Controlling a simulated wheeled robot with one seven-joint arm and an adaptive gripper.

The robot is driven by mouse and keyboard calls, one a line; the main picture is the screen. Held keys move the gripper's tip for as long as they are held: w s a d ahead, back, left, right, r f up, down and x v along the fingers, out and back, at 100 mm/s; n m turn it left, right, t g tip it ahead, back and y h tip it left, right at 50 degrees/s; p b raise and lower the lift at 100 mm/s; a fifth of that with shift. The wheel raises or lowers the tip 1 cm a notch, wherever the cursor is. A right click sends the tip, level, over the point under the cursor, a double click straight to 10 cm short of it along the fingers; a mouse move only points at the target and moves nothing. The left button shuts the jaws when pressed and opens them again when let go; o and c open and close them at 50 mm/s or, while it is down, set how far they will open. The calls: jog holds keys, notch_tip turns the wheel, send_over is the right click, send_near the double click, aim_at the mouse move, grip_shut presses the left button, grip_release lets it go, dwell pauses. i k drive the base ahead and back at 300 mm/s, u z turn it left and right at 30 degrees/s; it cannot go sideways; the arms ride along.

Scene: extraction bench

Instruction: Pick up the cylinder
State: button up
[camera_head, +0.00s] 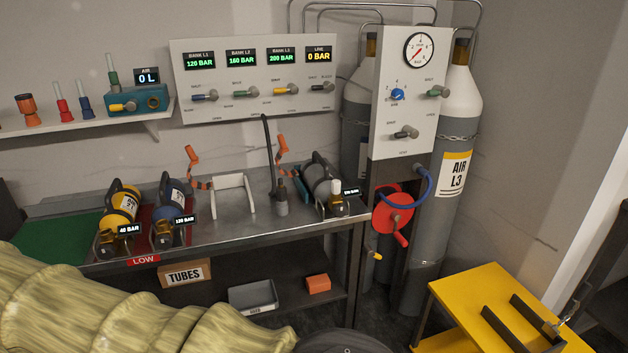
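Three small cylinders lie on the metal bench (235,228), each with a dark handle and brass valve. A yellow one (122,203) with a "40 BAR" tag is at the left. A blue one (172,198) with a "120 BAR" tag is beside it. A dark grey one (318,180) lies at the right end, its tag too small to read surely. Large grey-and-white cylinders stand upright behind the panel; the right one (460,110) is labelled "AIR L3". Which cylinder is meant cannot be told. My gripper is not in view.
An empty white cradle (234,194) and orange-handled clamps stand mid-bench. A red hand wheel (393,208) juts out right of the bench. A yellow cart (490,305) with black rails stands at lower right. A shelf below holds a "TUBES" box (186,273) and a grey tray (253,297).

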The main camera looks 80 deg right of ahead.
aim_at(315, 171)
jog(key=z, duration=0.6)
jog(key=i, duration=0.8)
jog(key=z, duration=0.9)
